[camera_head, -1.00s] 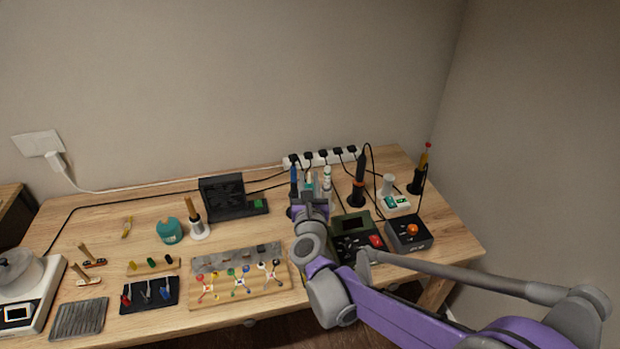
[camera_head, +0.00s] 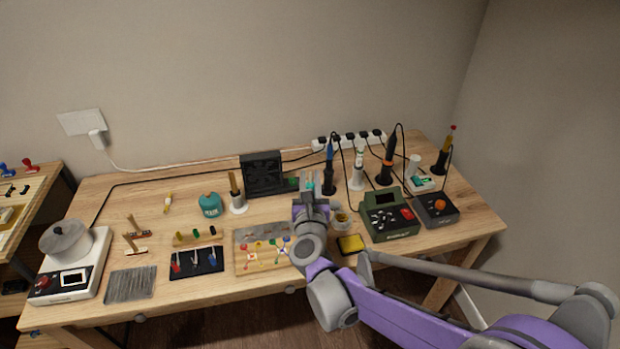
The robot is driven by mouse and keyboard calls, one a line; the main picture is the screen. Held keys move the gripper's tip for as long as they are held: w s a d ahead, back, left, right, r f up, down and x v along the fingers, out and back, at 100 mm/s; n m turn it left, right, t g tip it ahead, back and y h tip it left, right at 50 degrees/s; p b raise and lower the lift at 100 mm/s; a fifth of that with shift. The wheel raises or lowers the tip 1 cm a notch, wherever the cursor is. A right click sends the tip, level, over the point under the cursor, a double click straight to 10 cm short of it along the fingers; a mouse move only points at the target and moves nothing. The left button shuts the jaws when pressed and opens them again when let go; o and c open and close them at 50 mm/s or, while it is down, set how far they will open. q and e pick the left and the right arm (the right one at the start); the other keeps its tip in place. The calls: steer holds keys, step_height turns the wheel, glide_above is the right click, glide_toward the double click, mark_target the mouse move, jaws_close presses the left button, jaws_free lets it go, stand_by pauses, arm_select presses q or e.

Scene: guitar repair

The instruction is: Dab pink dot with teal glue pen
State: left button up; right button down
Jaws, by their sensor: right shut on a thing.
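My right gripper (camera_head: 311,190) is shut on a slim thing with a bit of teal, most likely the teal glue pen (camera_head: 310,186). The jaws and arm hide most of it. The gripper is above the table, behind the right end of a wooden board (camera_head: 242,268) with a grey strip and several coloured branching marks. I cannot make out a pink dot; the right end of the board is hidden by my arm. My left gripper is not in view.
A blue pen (camera_head: 330,152) and a white pen (camera_head: 358,160) stand in holders right of the gripper. A black fan box (camera_head: 264,174) stands behind left. A green device (camera_head: 389,217), a yellow sponge-like pad (camera_head: 351,244) and a small cup (camera_head: 341,219) are to the right.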

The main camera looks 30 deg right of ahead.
steer(key=shift+d+f+b, duration=0.1)
steer(key=shift+f+b, duration=0.7)
steer(key=shift+f, duration=0.2)
step_height(320, 180, down, 5)
steer(key=b, duration=0.3)
steer(key=shift+r+b, duration=0.15)
steer(key=shift+b, duration=0.25)
stand_by(0.6)
steer(key=shift+f, duration=0.55)
steer(key=shift+f+b, duration=0.15)
steer(key=shift+b, duration=0.15)
stand_by(1.4)
